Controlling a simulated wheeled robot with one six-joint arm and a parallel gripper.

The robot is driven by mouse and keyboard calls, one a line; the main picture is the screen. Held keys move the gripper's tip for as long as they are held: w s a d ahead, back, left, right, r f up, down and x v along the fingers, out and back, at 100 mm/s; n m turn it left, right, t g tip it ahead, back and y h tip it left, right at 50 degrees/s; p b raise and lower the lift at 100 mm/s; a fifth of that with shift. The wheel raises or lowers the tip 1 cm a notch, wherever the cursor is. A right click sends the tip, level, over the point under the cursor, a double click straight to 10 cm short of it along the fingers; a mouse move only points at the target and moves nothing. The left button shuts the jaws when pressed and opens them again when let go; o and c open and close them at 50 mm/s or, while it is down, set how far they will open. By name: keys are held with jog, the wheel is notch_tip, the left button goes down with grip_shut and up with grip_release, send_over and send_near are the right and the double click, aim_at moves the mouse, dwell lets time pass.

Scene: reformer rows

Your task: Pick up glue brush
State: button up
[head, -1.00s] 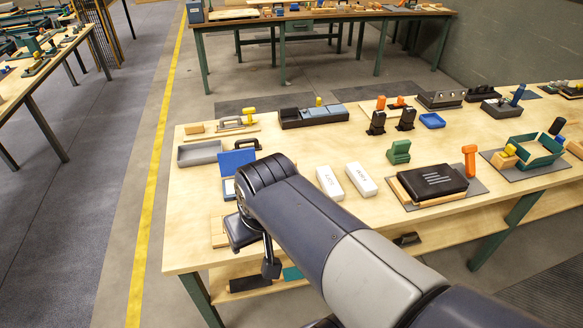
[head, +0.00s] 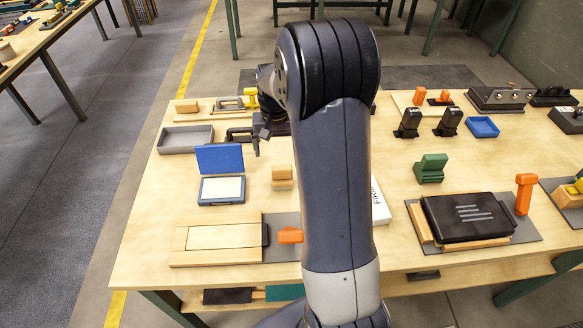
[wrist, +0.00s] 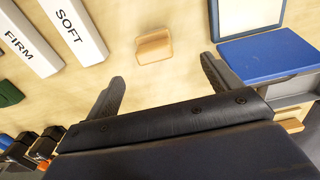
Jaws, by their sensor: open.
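I cannot pick out a glue brush for sure in either view. A small tan wooden piece (head: 282,177) stands on the bench to the left of my arm. It also shows in the wrist view (wrist: 153,46), beyond and between my fingertips, not touched. My gripper (wrist: 163,84) is open and empty above the bench. In the head view my gripper (head: 260,138) is partly hidden by my arm, over the back left of the bench. A yellow-topped piece (head: 250,97) stands behind it, partly covered. My arm hides the middle of the bench.
A grey tray (head: 185,139) and an open blue-lidded box (head: 221,190) lie at left. A wooden frame (head: 222,238) and an orange piece (head: 290,235) lie in front. White FIRM (wrist: 22,42) and SOFT (wrist: 73,30) blocks lie near. Black and green pieces stand right.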

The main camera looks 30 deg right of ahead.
aim_at(282, 167)
jog(key=shift+w+d+f, duration=0.25)
jog(key=shift+f, duration=0.1)
jog(key=shift+d+f, duration=0.1)
jog(key=shift+f, duration=0.25)
notch_tip(282, 167, down, 5)
jog(key=shift+r+p, duration=0.2)
jog(key=shift+p, duration=0.2)
jog(key=f, duration=0.1)
jog(key=f+p, duration=0.1)
jog(key=f, duration=0.2)
jog(key=shift+s+d+f+p, duration=0.15)
jog(key=shift+s+d+p, duration=0.05)
jog(key=shift+d+p, duration=0.15)
jog(key=shift+f, duration=0.6)
jog(key=shift+c, duration=0.3)
jog(key=c, duration=1.1)
